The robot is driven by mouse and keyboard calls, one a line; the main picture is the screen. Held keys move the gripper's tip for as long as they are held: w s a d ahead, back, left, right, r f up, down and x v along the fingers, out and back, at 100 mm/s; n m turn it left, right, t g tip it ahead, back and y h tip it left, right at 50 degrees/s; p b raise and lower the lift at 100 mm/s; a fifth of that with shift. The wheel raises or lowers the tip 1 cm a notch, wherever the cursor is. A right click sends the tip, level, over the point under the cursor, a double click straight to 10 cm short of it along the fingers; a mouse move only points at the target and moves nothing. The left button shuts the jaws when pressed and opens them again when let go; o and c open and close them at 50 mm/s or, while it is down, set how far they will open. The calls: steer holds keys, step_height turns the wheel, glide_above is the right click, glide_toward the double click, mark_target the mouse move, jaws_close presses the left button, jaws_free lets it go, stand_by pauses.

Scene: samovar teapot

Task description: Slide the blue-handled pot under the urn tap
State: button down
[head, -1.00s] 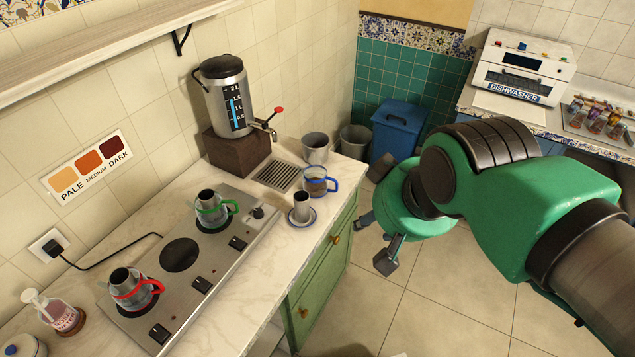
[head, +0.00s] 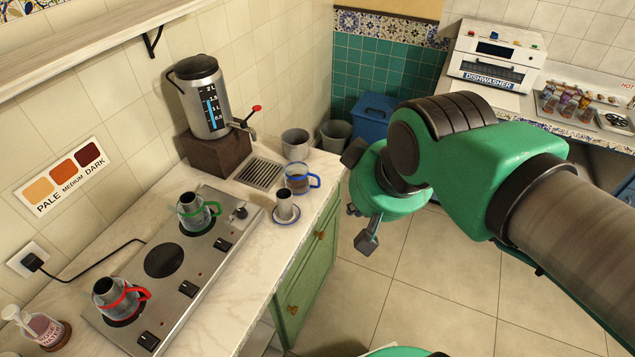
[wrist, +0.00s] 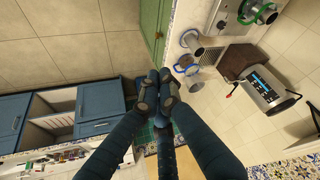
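The blue-handled pot (head: 297,180) is a glass pot with brownish contents. It stands upright on the marble counter near the front edge, to the right of the drip grille (head: 259,173). The urn (head: 204,97) stands on a brown block behind, its red-levered tap (head: 247,125) over the grille's far end. The pot is apart from the tap. My gripper (head: 360,198) is right of the pot, past the counter edge, its fingers spread and empty. In the wrist view the pot's blue handle (wrist: 187,69) shows above and right of my dark fingers.
A small cup (head: 284,206) on a blue-rimmed saucer stands just in front of the pot. A grey container (head: 295,143) stands behind it. The green-handled pot (head: 196,212) and red-handled pot (head: 117,300) sit on the stove (head: 222,270). Open floor (head: 400,285) lies right of the counter.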

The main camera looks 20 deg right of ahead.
steer(key=w+d+f+n+g+p, duration=0.1)
steer(key=w+d+f+n+p, duration=0.15)
steer(key=w, duration=0.75)
steer(key=w+d+f+n+g+p, duration=0.1)
steer(key=w+d+n+g+p, duration=0.15)
steer(key=w, duration=0.65)
steer(key=w+d+f+n+g+p, duration=0.1)
steer(key=w+d+f+p, duration=0.1)
steer(key=w+f, duration=0.3)
steer(key=w+d+f+n+g+p, duration=0.1)
steer(key=w+d+f+n+p, duration=0.1)
steer(key=w+f, duration=0.4)
step_height(320, 180, down, 5)
steer(key=shift+w+d+f+p, duration=0.2)
steer(key=shift+w+d+p, duration=0.1)
steer(key=shift+p, duration=0.15)
steer(key=shift+f, duration=0.15)
steer(key=shift+w+a+f+b, duration=0.35)
steer(key=shift+w+a+f, duration=0.1)
steer(key=shift+f, duration=1.15)
steer(key=shift+w+a+f+b, duration=0.4)
steer(key=shift+w+a+f, duration=0.1)
steer(key=shift+f, duration=1.15)
steer(key=shift+w+a+f+b, duration=0.35)
steer(key=shift+w+a+f, duration=0.1)
steer(key=shift+f, duration=1.15)
